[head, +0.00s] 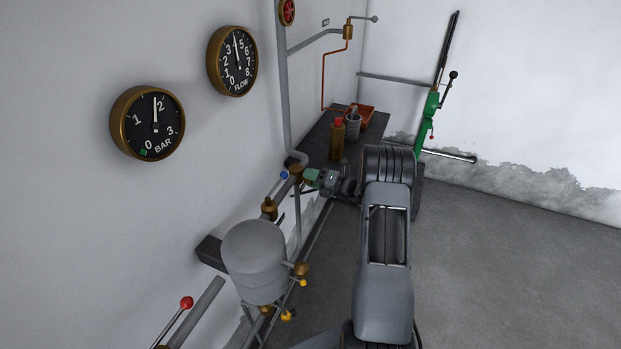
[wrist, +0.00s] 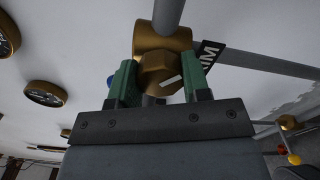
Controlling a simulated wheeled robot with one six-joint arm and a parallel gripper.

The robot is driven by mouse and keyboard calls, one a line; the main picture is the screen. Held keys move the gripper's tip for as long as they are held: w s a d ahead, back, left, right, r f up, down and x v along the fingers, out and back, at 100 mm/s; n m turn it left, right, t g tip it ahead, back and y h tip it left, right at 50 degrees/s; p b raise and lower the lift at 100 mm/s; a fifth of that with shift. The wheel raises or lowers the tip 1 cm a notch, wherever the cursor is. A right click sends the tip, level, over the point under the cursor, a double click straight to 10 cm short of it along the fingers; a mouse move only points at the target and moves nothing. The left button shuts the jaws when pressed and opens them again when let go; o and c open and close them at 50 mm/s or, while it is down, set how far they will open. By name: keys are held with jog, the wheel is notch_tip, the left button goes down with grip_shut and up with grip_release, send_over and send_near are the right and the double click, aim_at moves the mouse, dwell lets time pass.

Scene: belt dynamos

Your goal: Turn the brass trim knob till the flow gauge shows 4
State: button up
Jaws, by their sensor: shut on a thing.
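The brass trim knob (wrist: 158,70) is a hexagonal piece with a pale mark line, on a brass body on a grey pipe. My gripper (wrist: 156,80) has its green jaws on either side of the knob, shut on it. In the head view my gripper (head: 311,178) reaches the brass fitting (head: 296,170) on the pipe by the wall. The flow gauge (head: 232,62) has a brass rim and a black face. Its white needle points nearly straight up, between 3 and 5; the 4 itself is not clearly readable.
A bar gauge (head: 148,123) reads a little under 2. A grey tank (head: 255,260) with brass fittings stands near my arm. A dark bench (head: 374,136) holds a bottle (head: 337,140) and a cup (head: 352,126). Open floor (head: 520,250) lies to the right.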

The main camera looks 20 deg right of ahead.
jog(key=o, duration=0.9)
jog(key=b+v, duration=0.2)
jog(key=v, duration=1.2)
jog(key=shift+a, duration=0.15)
